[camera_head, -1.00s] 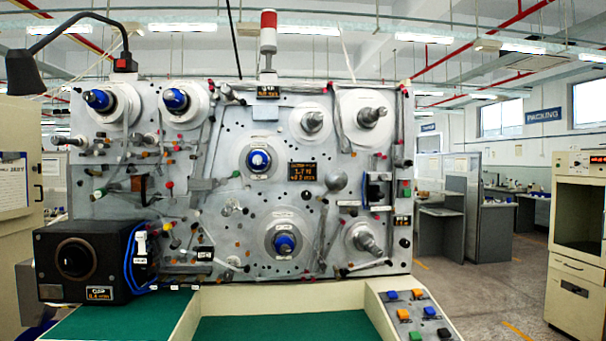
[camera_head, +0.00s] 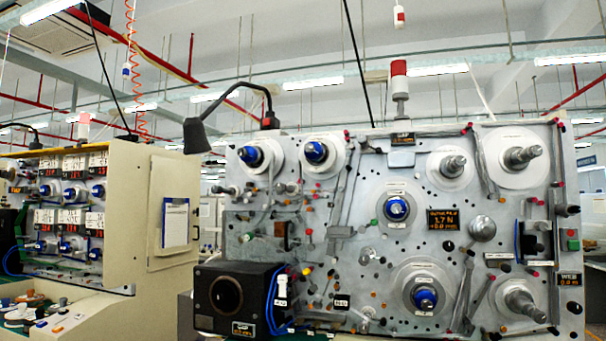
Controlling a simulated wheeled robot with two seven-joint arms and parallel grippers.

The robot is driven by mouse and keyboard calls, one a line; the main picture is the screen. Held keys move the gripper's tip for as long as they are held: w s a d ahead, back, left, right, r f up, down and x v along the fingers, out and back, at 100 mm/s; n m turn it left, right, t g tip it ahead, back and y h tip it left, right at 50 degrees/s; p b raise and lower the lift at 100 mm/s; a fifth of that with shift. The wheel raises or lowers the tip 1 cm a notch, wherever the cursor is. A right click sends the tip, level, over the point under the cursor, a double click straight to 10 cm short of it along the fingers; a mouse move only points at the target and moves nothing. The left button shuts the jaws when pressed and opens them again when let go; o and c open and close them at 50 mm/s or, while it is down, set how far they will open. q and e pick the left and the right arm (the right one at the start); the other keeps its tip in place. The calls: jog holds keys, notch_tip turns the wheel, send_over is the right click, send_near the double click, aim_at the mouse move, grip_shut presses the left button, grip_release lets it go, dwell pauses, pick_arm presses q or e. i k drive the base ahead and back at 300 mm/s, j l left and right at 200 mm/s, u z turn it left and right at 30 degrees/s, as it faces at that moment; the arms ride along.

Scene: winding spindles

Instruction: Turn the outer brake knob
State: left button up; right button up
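The grey winding panel (camera_head: 345,225) stands upright ahead, filling the middle and right. Bare metal spindles stick out at the right, including the upper right one (camera_head: 522,157) and the lower right one (camera_head: 523,304). A round silver knob (camera_head: 482,228) sits right of the dark display (camera_head: 447,220). Several small coloured knobs dot the panel. I cannot tell which is the outer brake knob. Neither gripper is in view.
A black box with a round opening (camera_head: 236,297) stands at the panel's lower left. A black lamp (camera_head: 196,135) arches over the top left. A second machine with a cream cabinet (camera_head: 165,240) stands at the left. A red-and-white signal light (camera_head: 399,80) rises above the panel.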

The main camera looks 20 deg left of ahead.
aim_at(242, 153)
jog(key=i+j+u, duration=0.1)
jog(key=u, duration=0.3)
jog(key=i+j+u, duration=0.1)
jog(key=u, duration=0.3)
jog(key=i+j+u, duration=0.15)
jog(key=u, duration=0.3)
jog(key=i+u, duration=0.1)
jog(key=u, duration=0.3)
